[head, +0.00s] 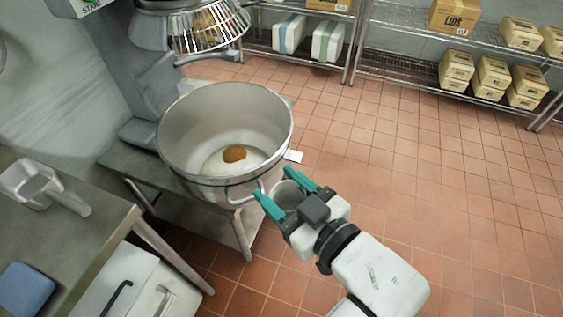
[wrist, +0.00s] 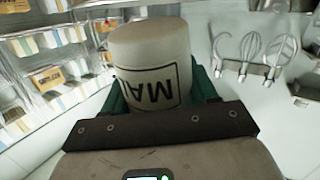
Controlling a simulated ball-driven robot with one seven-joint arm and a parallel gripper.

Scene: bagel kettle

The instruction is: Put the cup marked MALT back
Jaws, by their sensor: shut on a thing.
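My gripper (head: 289,190) has teal fingers and is shut on a pale grey cup (head: 286,196), beside the right rim of the mixing bowl (head: 170,140). In the wrist view the cup (wrist: 150,48) sits between the fingers. Its black-framed label appears upside down; "MA" is readable and the rest is hidden. In the head view the cup is partly covered by my gripper, so its contents are not clear. Inside the bowl, a brown mound (head: 234,154) lies on white powder (head: 215,163).
The mixer (head: 150,75) stands behind the bowl with a wire guard (head: 208,32) above it. A steel bench (head: 75,225) at left bears a scoop (head: 38,184) and a blue item (head: 25,289). Shelves with boxes (head: 454,16) line the back. Tiled floor (head: 420,170) at right is clear.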

